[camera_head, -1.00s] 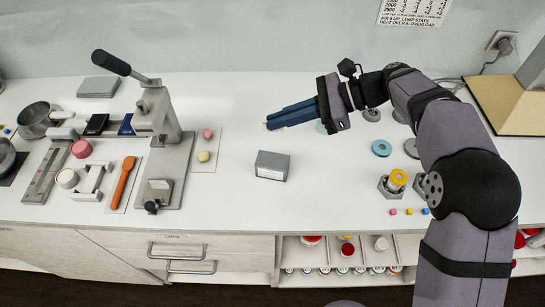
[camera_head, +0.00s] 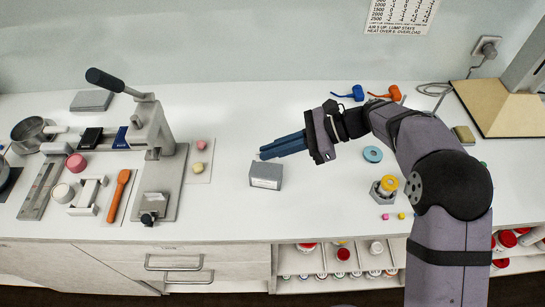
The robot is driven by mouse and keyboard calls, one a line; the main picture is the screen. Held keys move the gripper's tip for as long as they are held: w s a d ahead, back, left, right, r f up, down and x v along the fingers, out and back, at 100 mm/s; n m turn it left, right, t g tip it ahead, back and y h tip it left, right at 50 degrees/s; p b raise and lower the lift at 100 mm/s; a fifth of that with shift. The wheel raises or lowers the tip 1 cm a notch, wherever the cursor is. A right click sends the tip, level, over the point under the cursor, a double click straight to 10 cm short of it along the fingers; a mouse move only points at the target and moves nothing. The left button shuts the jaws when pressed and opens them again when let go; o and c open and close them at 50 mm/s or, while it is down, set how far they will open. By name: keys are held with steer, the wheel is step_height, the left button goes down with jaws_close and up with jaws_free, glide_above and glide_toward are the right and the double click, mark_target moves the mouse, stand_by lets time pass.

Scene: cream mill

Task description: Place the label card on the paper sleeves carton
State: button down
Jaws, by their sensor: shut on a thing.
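A small grey box with a white patch on its front, which looks like the paper sleeves carton (camera_head: 266,176), stands on the white counter near the middle. My gripper (camera_head: 263,154) comes in from the right, its blue fingers together and pointing left. The fingertips appear just behind or above the box's back top edge; I cannot tell the exact height or whether they touch it. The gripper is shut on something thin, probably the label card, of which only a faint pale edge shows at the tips. The fingers hide the rest.
A lever press (camera_head: 152,130) with a grey base stands to the left, with pink and yellow pieces (camera_head: 200,145) beside it. A blue ring (camera_head: 372,154) and a yellow-topped holder (camera_head: 385,188) lie to the right. The counter in front of the box is clear.

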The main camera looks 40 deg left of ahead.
mark_target(274, 160)
steer(key=shift+f+p, duration=0.5)
steer(key=shift+f, duration=1.35)
steer(key=shift+f, duration=0.15)
steer(key=c, duration=1.9)
jaws_free()
steer(key=shift+c, duration=0.2)
steer(key=shift+w+d+r, duration=0.1)
steer(key=shift+r, duration=0.1)
steer(key=b+v, duration=0.4)
steer(key=v, duration=0.7)
steer(key=shift+w+d+r, duration=0.2)
steer(key=shift+r, duration=0.05)
